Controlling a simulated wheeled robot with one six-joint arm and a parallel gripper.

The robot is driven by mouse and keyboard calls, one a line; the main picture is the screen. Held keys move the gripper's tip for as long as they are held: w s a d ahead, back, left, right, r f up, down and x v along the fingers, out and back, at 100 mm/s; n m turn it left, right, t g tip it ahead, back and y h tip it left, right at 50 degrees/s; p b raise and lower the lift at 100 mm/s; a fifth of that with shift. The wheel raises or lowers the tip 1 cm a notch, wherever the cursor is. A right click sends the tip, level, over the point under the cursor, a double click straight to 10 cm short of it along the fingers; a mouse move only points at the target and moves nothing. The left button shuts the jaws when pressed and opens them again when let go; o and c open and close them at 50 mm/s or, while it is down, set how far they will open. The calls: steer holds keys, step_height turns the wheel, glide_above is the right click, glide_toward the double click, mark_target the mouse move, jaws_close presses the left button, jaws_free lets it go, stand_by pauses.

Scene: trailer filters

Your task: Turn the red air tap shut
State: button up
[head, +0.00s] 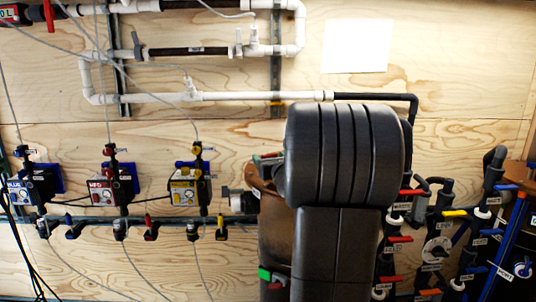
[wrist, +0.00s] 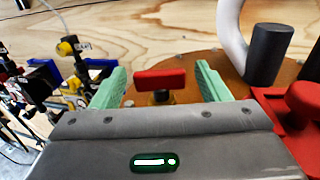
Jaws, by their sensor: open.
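A tap with a red bar handle (wrist: 161,79) shows in the wrist view, on a brass-coloured stem above a round brown lid. The handle lies crosswise, nearly level in the picture. My gripper (wrist: 161,86) is open, with one green finger left of the handle and one right of it. Gaps show between the handle and both fingers, so it is not gripped. The stem's lower part is hidden behind my gripper body. In the head view, my dark arm covers much of the brown vessel (head: 268,225), and I cannot make out this tap or my fingers there.
A red fitting (wrist: 303,103) and a dark-capped upright pipe (wrist: 268,52) stand close on the right in the wrist view. Labelled pipes with coloured handles (head: 400,240) stand right of my arm. Blue, red and yellow units (head: 183,190) hang left on the plywood wall.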

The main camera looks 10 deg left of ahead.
steer(key=shift+x, duration=1.3)
steer(key=c, duration=1)
steer(key=shift+f, duration=0.15)
steer(key=shift+o, duration=0.2)
steer(key=shift+f+m+t+h+b, duration=0.1)
steer(key=shift+m+t+h+b, duration=0.3)
steer(key=shift+b, duration=0.8)
steer(key=shift+h+b, duration=0.3)
steer(key=shift+b, duration=0.3)
steer(key=shift+m+h+b, duration=0.4)
steer(key=shift+h+b, duration=0.1)
steer(key=shift+b, duration=0.35)
steer(key=shift+d+r+m+t+h+b, duration=0.15)
steer(key=shift+r+m+t+h+b, duration=0.15)
steer(key=shift+t+b, duration=0.15)
